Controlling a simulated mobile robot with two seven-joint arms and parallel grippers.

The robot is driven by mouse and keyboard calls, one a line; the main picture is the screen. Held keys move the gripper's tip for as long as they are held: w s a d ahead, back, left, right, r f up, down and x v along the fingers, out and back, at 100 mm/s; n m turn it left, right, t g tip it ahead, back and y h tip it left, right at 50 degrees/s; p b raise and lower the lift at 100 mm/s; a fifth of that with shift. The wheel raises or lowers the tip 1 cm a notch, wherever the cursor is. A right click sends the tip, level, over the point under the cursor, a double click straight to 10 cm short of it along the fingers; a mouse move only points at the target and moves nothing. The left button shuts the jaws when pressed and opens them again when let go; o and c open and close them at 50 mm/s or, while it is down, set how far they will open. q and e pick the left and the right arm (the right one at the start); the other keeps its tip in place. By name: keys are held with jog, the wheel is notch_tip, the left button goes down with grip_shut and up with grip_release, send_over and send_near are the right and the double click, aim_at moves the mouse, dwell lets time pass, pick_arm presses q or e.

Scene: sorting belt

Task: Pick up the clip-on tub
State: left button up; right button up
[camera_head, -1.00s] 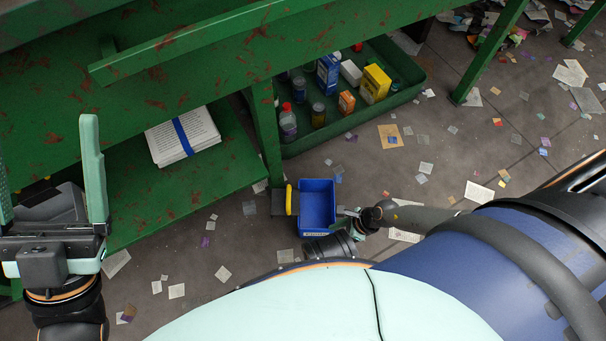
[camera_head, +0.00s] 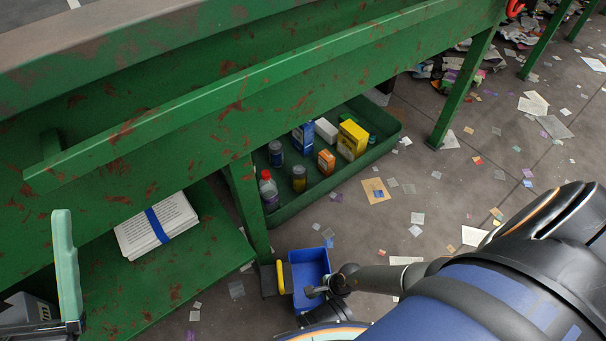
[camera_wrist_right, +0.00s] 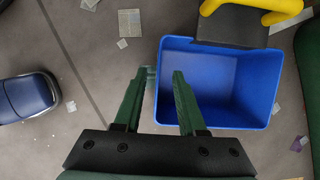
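The clip-on tub (camera_head: 309,265) is a blue, open, empty-looking box near the foot of a green bench leg, with a yellow handle and dark clip part (camera_head: 281,277) on its left side. The right wrist view shows the tub (camera_wrist_right: 238,85) from above. My right gripper (camera_head: 316,291) is at the tub's near right side. In the wrist view the gripper (camera_wrist_right: 162,73) is open, its fingers on either side of the tub's left wall; contact cannot be told. My left gripper (camera_head: 66,265) is open and empty at the left edge, partly cut off.
A green bench (camera_head: 225,145) spans the upper left. Its lower shelf holds a banded paper stack (camera_head: 157,226). A green tray (camera_head: 335,187) with bottles and boxes lies beyond the tub.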

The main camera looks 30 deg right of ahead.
jog(key=b+x, duration=0.3)
jog(key=x, duration=0.2)
jog(key=shift+a+b, duration=0.25)
jog(key=shift+b, duration=0.15)
grip_shut()
dwell(1.1)
